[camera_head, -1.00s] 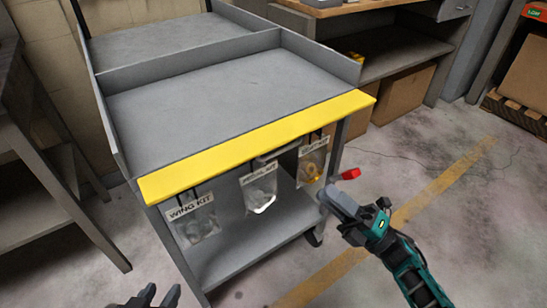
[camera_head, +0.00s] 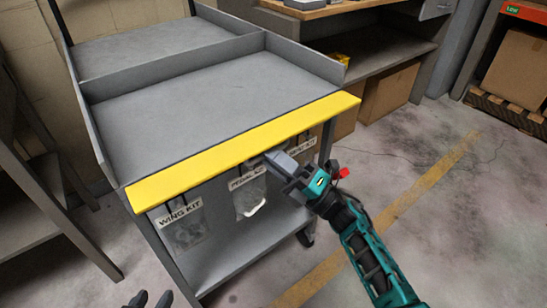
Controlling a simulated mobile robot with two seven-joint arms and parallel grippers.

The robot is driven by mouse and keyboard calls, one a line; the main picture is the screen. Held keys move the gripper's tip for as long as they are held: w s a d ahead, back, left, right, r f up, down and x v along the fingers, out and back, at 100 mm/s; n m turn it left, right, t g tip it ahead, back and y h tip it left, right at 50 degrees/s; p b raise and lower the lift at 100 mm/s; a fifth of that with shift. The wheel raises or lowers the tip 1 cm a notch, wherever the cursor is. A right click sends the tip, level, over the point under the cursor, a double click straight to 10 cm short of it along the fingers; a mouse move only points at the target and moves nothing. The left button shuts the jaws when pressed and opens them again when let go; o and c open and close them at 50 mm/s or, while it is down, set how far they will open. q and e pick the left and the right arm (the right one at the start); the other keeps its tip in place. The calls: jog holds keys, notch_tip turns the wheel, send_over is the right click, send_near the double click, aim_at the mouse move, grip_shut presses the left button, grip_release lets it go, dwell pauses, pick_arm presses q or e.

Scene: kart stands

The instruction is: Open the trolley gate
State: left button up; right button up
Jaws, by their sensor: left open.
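The grey trolley (camera_head: 200,90) stands ahead with its yellow-topped gate (camera_head: 240,147) raised along the near edge of the upper tray. My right gripper (camera_head: 272,160) is just below the yellow strip, near the middle, where a small handle sits. Its fingers overlap the handle area; whether they grip it is hidden. My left gripper (camera_head: 150,300) is open at the bottom left, only its fingertips showing, apart from the trolley.
Kit bags hang below the gate, among them the wing kit bag (camera_head: 180,222). A small red piece (camera_head: 343,172) shows beside my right gripper. A workbench (camera_head: 385,45) with cardboard boxes (camera_head: 388,90) stands behind. Floor on the right is clear.

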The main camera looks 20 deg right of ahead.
jog(key=shift+c, duration=0.3)
grip_shut()
jog(key=h+p, duration=0.1)
jog(key=p, duration=0.2)
jog(key=r+m+g+h+p, duration=0.1)
jog(key=p, duration=0.1)
jog(key=shift+s+d+p, duration=0.1)
jog(key=shift+s+p, duration=0.2)
jog(key=shift+p, duration=0.1)
